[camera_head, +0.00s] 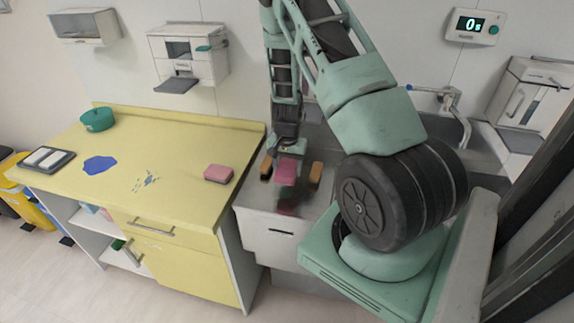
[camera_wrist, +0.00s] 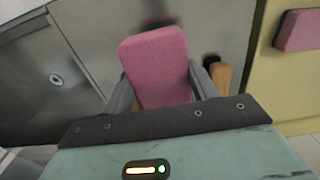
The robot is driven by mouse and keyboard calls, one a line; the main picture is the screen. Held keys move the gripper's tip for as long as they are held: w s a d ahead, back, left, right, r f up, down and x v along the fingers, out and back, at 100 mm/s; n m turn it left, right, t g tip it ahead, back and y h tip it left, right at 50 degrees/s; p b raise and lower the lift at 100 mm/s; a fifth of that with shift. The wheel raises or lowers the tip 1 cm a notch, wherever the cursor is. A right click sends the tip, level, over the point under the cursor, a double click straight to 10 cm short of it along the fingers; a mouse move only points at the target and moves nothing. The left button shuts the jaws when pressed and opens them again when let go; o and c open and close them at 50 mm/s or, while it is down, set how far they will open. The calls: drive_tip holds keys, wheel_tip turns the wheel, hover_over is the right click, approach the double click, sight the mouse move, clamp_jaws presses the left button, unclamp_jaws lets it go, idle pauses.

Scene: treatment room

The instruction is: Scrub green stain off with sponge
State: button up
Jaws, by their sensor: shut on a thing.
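My gripper (camera_head: 291,170) is shut on a pink sponge (camera_head: 285,172) and holds it over the steel sink unit, right of the yellow counter. In the wrist view the held sponge (camera_wrist: 158,65) stands out between the fingers. A second pink sponge (camera_head: 218,173) lies on the counter near its right end; it also shows at the right of the wrist view (camera_wrist: 300,30). The green stain (camera_head: 147,181) is a patch of small dark-green specks on the counter's middle front. A solid blue patch (camera_head: 99,165) lies left of it. The gripper is well away from both patches.
The yellow counter (camera_head: 190,145) has a green bowl (camera_head: 97,120) at back left and a dark tray (camera_head: 46,160) with white pads at its left end. The steel sink unit (camera_head: 262,196) adjoins on the right, with a tap (camera_head: 448,97). A wall timer (camera_head: 473,25) reads 0s.

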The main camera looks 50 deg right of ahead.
sight(286, 191)
wheel_tip(286, 191, down, 6)
drive_tip(key=b, duration=0.4)
drive_tip(key=shift+r, duration=0.1)
drive_tip(key=shift+f, duration=0.6)
drive_tip(key=shift+s+a+r, duration=0.2)
drive_tip(key=shift+a, duration=0.2)
drive_tip(key=shift+s+a+r, duration=0.15)
drive_tip(key=shift+s+a, duration=0.05)
drive_tip(key=shift+a, duration=0.2)
drive_tip(key=shift+c, duration=0.3)
drive_tip(key=shift+a+f, duration=0.1)
drive_tip(key=shift+a, duration=0.15)
drive_tip(key=shift+s+a, duration=0.35)
drive_tip(key=shift+a, duration=0.35)
drive_tip(key=shift+s+a, duration=0.25)
drive_tip(key=shift+w+d, duration=0.45)
drive_tip(key=shift+d, duration=0.25)
drive_tip(key=shift+c, duration=0.5)
drive_tip(key=shift+d, duration=0.25)
drive_tip(key=shift+w+d, duration=0.4)
drive_tip(key=shift+d, duration=0.25)
drive_tip(key=r+p, duration=0.1)
drive_tip(key=r, duration=0.1)
drive_tip(key=d+r+p, duration=0.1)
drive_tip(key=r, duration=0.1)
drive_tip(key=shift+w+p, duration=0.2)
drive_tip(key=shift+p, duration=0.2)
drive_tip(key=shift+a+r+p, duration=0.15)
drive_tip(key=shift+r+p, duration=1.3)
drive_tip(key=shift+r, duration=0.55)
